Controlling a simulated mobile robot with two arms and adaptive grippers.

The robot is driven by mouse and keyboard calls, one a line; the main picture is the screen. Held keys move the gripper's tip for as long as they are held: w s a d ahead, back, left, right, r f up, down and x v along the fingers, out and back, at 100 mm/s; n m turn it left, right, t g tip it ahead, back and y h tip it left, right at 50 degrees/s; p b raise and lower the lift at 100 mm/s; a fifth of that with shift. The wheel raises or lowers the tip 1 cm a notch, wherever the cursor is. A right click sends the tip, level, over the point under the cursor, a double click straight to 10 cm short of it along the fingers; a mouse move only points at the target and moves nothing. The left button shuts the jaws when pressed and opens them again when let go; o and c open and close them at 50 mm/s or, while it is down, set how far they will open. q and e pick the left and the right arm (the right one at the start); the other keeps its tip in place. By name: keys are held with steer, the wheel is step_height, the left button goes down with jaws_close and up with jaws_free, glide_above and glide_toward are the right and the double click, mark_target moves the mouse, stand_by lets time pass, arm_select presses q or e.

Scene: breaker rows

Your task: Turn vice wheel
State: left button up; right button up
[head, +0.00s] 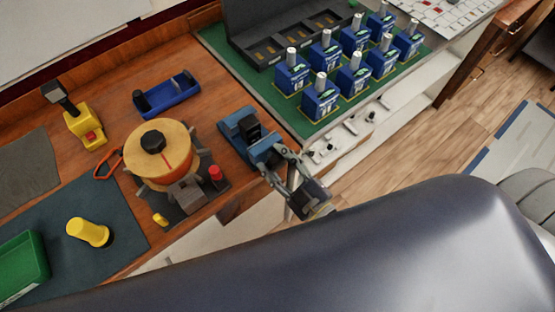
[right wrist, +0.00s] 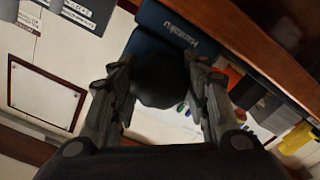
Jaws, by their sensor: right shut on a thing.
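The blue vice (head: 236,124) stands at the right front edge of the wooden bench, beside the green mat. My right gripper (head: 280,160) reaches to the near side of the vice, and its fingers hide most of the front there. In the right wrist view the round black vice wheel (right wrist: 158,82) sits between the two fingers, which are shut on it from either side. The blue vice body (right wrist: 178,28) with white lettering is just behind the wheel. My left gripper is not in view.
A round yellow-and-orange fixture (head: 163,160) with a black knob stands left of the vice. Several blue breakers (head: 320,100) stand in rows on the green mat (head: 285,112). A blue holder (head: 167,94), yellow tool (head: 84,125) and yellow cylinder (head: 88,232) are further left.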

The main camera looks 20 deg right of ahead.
steer(key=shift+n, duration=0.5)
steer(key=o, duration=1.1)
steer(key=v, duration=1.2)
steer(key=s+d+f+m+g+h+b, duration=0.1)
steer(key=s+f+m+g+h, duration=0.15)
steer(key=f, duration=1.15)
steer(key=s+d+f+m+g+h+b, duration=0.1)
steer(key=d+f+m+g+h, duration=0.2)
steer(key=f, duration=1.2)
steer(key=s+d+f+m+g, duration=0.1)
steer(key=s+f+g, duration=0.2)
steer(key=s+f, duration=0.2)
steer(key=s+d+f+m+g+b, duration=0.1)
steer(key=s+f+g, duration=0.3)
steer(key=s+f, duration=0.2)
steer(key=s+d+f+m+g+b, duration=0.1)
steer(key=s+f+m+g, duration=0.1)
steer(key=s+f, duration=0.3)
steer(key=shift+s+d+f+g+h, duration=0.15)
steer(key=shift+f+g, duration=0.1)
steer(key=shift+f, duration=0.45)
steer(key=shift+s+d+f+g+h, duration=0.1)
steer(key=shift+f+g, duration=0.15)
steer(key=shift+f, duration=0.5)
steer(key=shift+s+d+f+g+h, duration=0.15)
steer(key=shift+f+g, duration=0.1)
steer(key=shift+f, duration=0.45)
